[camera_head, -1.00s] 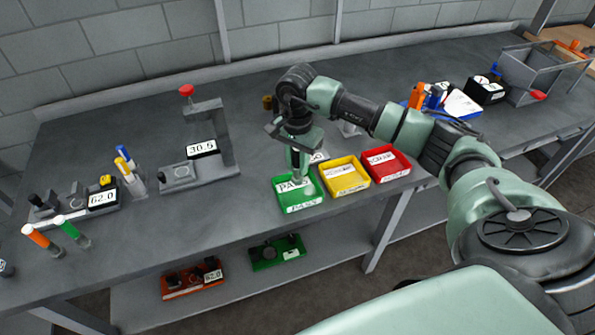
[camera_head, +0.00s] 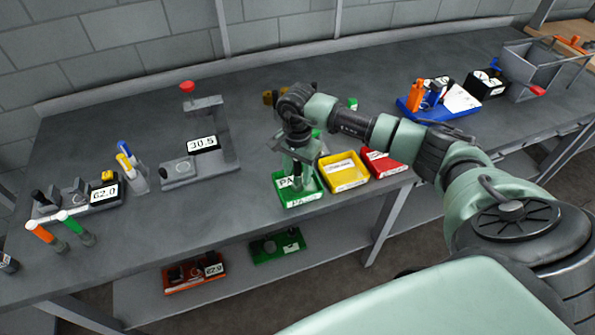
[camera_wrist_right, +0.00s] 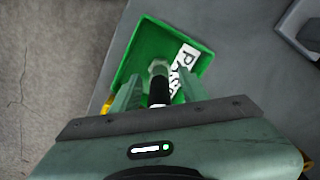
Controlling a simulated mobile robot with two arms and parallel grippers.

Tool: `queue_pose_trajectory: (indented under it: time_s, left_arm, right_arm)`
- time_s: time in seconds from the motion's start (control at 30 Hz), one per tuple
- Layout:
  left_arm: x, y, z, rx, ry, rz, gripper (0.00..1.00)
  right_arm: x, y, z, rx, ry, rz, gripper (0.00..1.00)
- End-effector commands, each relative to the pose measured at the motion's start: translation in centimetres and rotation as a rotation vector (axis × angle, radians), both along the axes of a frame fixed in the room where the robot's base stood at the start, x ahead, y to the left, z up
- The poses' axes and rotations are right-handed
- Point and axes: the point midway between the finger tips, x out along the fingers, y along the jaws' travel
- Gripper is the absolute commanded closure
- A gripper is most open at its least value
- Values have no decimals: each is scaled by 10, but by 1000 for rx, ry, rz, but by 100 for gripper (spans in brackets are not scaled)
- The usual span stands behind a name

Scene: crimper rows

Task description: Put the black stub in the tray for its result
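The black stub (camera_wrist_right: 158,92), with a grey metal end, shows in the right wrist view between the fingers of my right gripper, over or in the green tray. My right gripper (camera_wrist_right: 160,88) points down at this tray, its fingers apart with a visible gap beside the stub. In the head view my right gripper (camera_head: 298,180) is low over the green tray (camera_head: 303,200), which has a PASS label. A yellow tray (camera_head: 345,183) and a red tray (camera_head: 385,172) stand to its right. Whether the stub touches the tray floor is unclear. My left gripper is not in view.
A gauge reading 30.5 (camera_head: 202,143) and one reading 62.0 (camera_head: 105,192) stand to the left. A blue tray (camera_head: 405,106) and a grey bin (camera_head: 530,75) are at the right.

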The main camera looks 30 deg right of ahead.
Motion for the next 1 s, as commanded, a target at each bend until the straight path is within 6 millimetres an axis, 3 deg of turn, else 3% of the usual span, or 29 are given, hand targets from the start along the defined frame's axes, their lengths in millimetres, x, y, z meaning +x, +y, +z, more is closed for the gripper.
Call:
queue_pose_trajectory:
  time_s: [0.27, 0.37, 0.8, 1.0]
  left_arm:
    - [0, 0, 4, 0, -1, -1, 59]
    - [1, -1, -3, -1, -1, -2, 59]
    - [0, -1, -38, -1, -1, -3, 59]
    - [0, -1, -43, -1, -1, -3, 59]
  right_arm:
    - [0, 0, 4, 1, 0, 0, 55]
    - [1, -1, 11, -1, -4, -1, 55]
    - [1, -1, 99, -1, -5, 0, 55]
    - [0, 0, 120, 0, 0, 0, 55]
